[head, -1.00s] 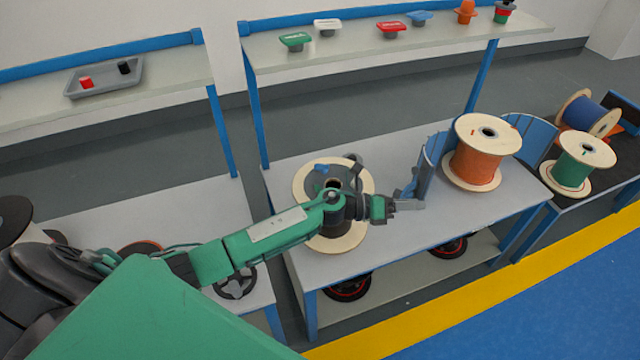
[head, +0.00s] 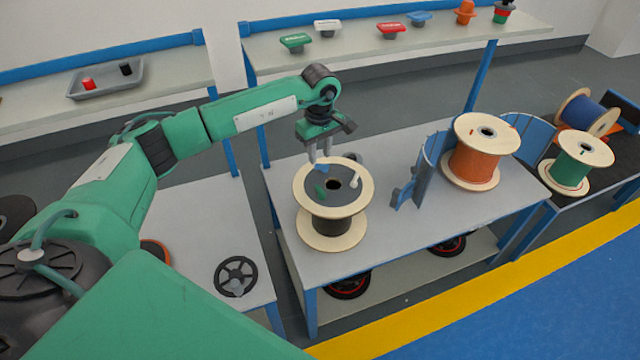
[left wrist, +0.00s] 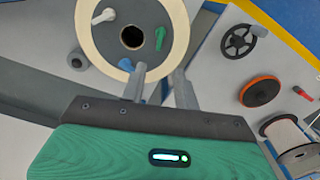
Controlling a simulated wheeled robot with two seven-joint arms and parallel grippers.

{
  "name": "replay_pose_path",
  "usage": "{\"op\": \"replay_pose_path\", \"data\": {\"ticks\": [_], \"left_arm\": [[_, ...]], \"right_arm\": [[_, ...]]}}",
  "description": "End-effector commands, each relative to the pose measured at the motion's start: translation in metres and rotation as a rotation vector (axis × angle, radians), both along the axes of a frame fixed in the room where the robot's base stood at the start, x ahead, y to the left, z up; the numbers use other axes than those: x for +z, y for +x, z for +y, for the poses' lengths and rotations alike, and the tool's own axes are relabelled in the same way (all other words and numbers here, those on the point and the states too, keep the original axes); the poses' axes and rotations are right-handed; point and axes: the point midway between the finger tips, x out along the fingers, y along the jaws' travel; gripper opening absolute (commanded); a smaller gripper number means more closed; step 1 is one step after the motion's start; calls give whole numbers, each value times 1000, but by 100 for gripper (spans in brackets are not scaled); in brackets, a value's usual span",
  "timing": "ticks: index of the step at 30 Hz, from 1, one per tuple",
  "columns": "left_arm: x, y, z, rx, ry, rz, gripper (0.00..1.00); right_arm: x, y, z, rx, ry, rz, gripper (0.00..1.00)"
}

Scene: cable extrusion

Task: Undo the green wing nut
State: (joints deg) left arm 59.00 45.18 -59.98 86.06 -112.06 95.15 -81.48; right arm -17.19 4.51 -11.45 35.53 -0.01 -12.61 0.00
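The green wing nut (head: 320,190) sits on the top flange of the black-cored spool (head: 356,207). It also shows in the left wrist view (left wrist: 160,38), right of the spool's dark centre hole. A blue wing nut (head: 320,168) and a white wing nut (head: 353,182) sit on the same flange. My left gripper (head: 319,158) points down over the far side of the spool, close to the blue nut. In the left wrist view its two fingers (left wrist: 158,72) are apart with nothing between them. My right gripper is not in view.
An orange spool (head: 474,170) stands on the right of the same table, beside an upright curved blue panel (head: 431,165). A black handwheel (head: 236,277) lies on the left table. Coloured parts line the back shelf (head: 350,45). The table in front of the curved panel is clear.

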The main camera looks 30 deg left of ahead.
Motion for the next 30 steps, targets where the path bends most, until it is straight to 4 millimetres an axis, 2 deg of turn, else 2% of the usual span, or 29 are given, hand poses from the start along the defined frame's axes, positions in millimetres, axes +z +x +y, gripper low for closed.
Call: {"op": "replay_pose_path", "data": {"ticks": [12,18,24,30], "left_arm": [[-82,-1,-2,3,-5,6,31],[-114,-1,-2,3,-5,3,31],[-127,0,-2,2,-5,1,31],[-129,0,-1,2,-5,0,31]], "right_arm": [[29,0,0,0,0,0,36],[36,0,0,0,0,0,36],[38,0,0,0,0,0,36],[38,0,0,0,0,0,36]]}}
